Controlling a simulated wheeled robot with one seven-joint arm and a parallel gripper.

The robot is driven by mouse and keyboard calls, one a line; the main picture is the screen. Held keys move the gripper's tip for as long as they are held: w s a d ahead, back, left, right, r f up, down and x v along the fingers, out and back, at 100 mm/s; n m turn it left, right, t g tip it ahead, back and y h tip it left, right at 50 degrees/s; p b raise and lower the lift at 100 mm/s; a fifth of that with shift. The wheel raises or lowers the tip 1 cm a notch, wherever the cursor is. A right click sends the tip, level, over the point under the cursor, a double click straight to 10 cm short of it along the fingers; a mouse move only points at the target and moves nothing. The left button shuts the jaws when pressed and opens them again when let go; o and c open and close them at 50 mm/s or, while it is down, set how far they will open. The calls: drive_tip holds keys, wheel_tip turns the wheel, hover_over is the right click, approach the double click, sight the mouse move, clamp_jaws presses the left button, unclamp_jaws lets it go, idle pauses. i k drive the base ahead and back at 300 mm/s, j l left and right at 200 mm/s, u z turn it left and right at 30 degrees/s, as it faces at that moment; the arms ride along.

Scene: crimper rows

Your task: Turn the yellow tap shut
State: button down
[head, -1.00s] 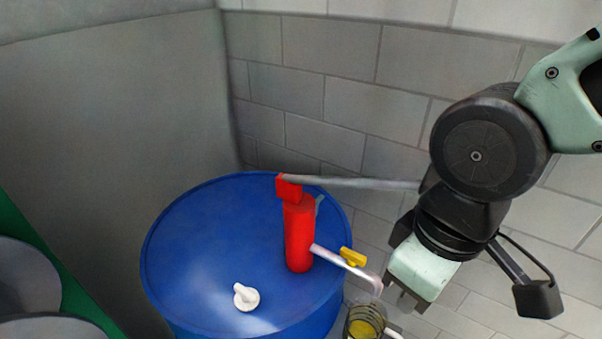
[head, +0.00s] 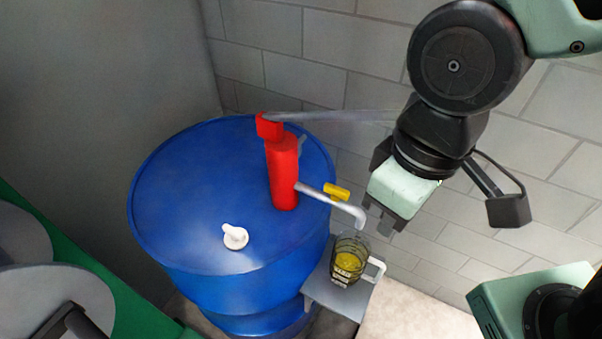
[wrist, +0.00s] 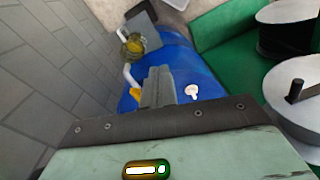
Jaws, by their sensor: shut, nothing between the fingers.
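The yellow tap (head: 337,191) is a small handle on the pale spout (head: 350,208) of a red pump (head: 284,172). The handle looks roughly in line with the spout. The pump stands on a blue drum (head: 190,190). A clear jug (head: 348,262) with yellow liquid stands below the spout's end. My gripper (head: 382,222) is shut and empty, just right of the spout and apart from the tap. In the wrist view the shut fingers (wrist: 158,82) partly cover the yellow tap (wrist: 136,95). Whether liquid is running cannot be told.
The jug stands on a small grey stand (head: 325,295) beside the drum. A white cap (head: 235,237) sits on the drum top. The pump's long grey lever (head: 335,117) reaches right, behind my arm. Grey block walls are close behind. Grey reels (wrist: 298,90) on green stand beside the drum.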

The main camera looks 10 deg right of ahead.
sight(337, 193)
drive_tip(key=k+l, duration=0.7)
drive_tip(key=l, duration=0.15)
drive_tip(key=u, duration=0.05)
